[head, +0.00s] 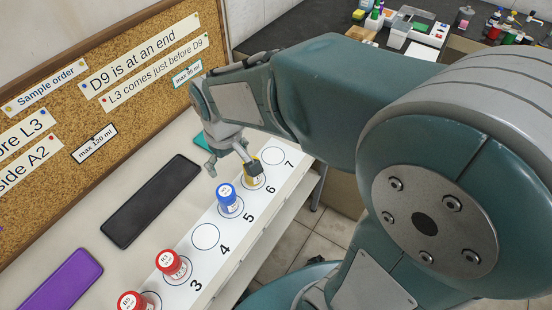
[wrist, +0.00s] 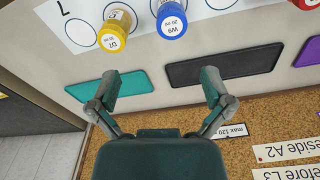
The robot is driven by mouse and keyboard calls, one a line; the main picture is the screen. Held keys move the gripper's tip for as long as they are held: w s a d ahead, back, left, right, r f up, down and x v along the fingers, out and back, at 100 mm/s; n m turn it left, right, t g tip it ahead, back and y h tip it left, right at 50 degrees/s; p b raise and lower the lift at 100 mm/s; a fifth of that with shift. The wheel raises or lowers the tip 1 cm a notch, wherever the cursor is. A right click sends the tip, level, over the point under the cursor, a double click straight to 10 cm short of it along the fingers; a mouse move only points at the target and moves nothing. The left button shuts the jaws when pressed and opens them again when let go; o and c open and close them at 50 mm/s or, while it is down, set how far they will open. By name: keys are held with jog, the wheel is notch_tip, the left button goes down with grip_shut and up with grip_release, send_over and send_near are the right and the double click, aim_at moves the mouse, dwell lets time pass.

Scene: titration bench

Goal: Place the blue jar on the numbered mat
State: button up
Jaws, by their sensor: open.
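The blue jar (head: 227,197) stands upright on circle 5 of the white numbered mat (head: 216,257). In the wrist view the blue jar (wrist: 171,19) reads W9 and is near the top middle. A yellow jar (head: 252,180), read as D7 in the wrist view (wrist: 115,28), stands on circle 6 beside it. Circles 4 and 7 are empty. My gripper (head: 232,169) is open, with nothing between its fingers, above the board side of the mat. In the wrist view my gripper (wrist: 158,80) shows its fingers spread, apart from both jars.
Red-lidded jars (head: 172,264) stand farther along the mat. A black pad (head: 150,201), a purple pad (head: 62,284) and a partly hidden teal pad (wrist: 110,88) lie beside it. A cork board (head: 100,90) with notes rises behind. A dark side bench (head: 300,35) holds lab clutter.

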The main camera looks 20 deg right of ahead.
jog(key=s+d+r+m+t, duration=0.4)
jog(key=s+d+r, duration=0.4)
jog(key=s, duration=0.3)
jog(key=shift+s+d+r+t, duration=0.15)
jog(key=shift+d+r+t, duration=0.2)
jog(key=shift+r, duration=0.25)
